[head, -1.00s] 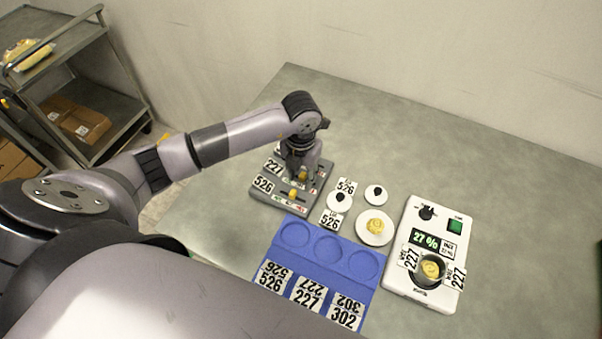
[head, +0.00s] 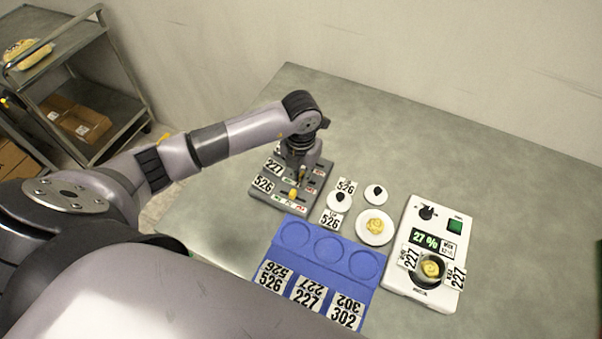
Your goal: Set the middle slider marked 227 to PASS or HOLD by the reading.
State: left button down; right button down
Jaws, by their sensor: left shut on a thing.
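The grey slider panel (head: 282,202) lies on the table, with labels 227 (head: 273,167) and 526 (head: 263,184) at its left edge. My left gripper (head: 299,178) points down over the middle row marked 227 and is shut on that row's slider knob, which its fingers largely hide. The yellow knob of the 526 row (head: 293,194) shows in front of it. The white meter (head: 421,289) at the right reads 27 % on its display (head: 425,240). A yellow piece (head: 432,267) sits in its cup between two 227 labels. My right gripper is not in view.
A blue tray (head: 272,250) with round recesses and labels 526, 227 and 302 lies in front of the panel. White dishes with black knobs (head: 339,202) and one with a yellow piece (head: 376,226) stand between panel and meter. The far table is clear.

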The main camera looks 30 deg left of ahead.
pick_arm(q)
jog(key=shift+a, duration=0.15)
jog(key=shift+a+b, duration=0.55)
jog(key=shift+a, duration=0.65)
jog(key=c, duration=2.1)
grip_release()
jog(key=o, duration=0.5)
jog(key=shift+s+a, duration=0.1)
